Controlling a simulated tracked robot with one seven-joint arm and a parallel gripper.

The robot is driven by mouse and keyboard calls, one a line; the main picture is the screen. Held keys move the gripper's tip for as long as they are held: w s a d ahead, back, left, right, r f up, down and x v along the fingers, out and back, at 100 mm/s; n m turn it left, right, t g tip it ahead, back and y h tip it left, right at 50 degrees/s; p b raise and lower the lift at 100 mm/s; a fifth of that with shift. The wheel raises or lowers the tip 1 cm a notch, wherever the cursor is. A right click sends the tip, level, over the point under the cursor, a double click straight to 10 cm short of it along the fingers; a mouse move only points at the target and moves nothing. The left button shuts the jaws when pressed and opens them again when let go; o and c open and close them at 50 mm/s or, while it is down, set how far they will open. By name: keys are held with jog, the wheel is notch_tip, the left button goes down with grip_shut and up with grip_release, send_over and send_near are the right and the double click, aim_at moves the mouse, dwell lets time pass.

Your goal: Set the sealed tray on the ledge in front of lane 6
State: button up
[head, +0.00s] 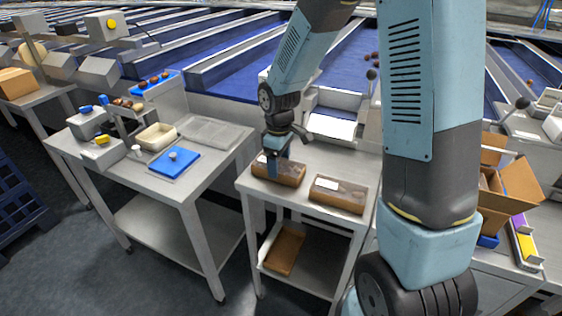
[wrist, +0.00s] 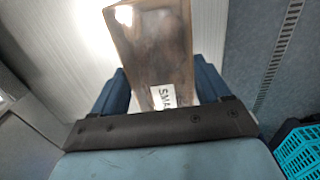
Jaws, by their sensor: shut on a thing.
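My gripper (head: 277,160) points down at a small steel table and is shut on a brown sealed tray (head: 289,177) with a clear film top. In the wrist view the tray (wrist: 157,40) sits between the two blue fingers (wrist: 162,88), with a white label starting "SMA". I cannot tell whether the tray touches the table or hangs just above it. A second brown tray (head: 352,200) with a white label lies on the same table, to the right. No lane number is readable, so I cannot tell which lane is 6.
The steel table (head: 315,160) has a lower shelf holding a brown tray (head: 284,250). A left bench (head: 225,150) carries a blue plate (head: 168,168), a cream tub (head: 158,136) and a scale-like device. Blue sloping lanes (head: 235,75) run behind. Open cardboard boxes (head: 518,185) stand right.

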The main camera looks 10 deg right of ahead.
aim_at(280, 164)
jog(key=shift+f, duration=0.1)
jog(key=o, duration=1.1)
notch_tip(280, 164, up, 12)
jog(key=r, duration=0.1)
jog(key=s+d+r+m+t, duration=0.2)
jog(key=s+d+r+m, duration=0.3)
jog(key=s, duration=0.5)
jog(key=s+d+r+m+t, duration=0.3)
jog(key=s+d+r+m, duration=0.3)
jog(key=s, duration=0.5)
notch_tip(280, 164, up, 2)
jog(key=shift+d+r+t, duration=0.2)
jog(key=shift+d+t, duration=0.1)
jog(key=shift+d, duration=0.85)
jog(key=shift+s, duration=0.1)
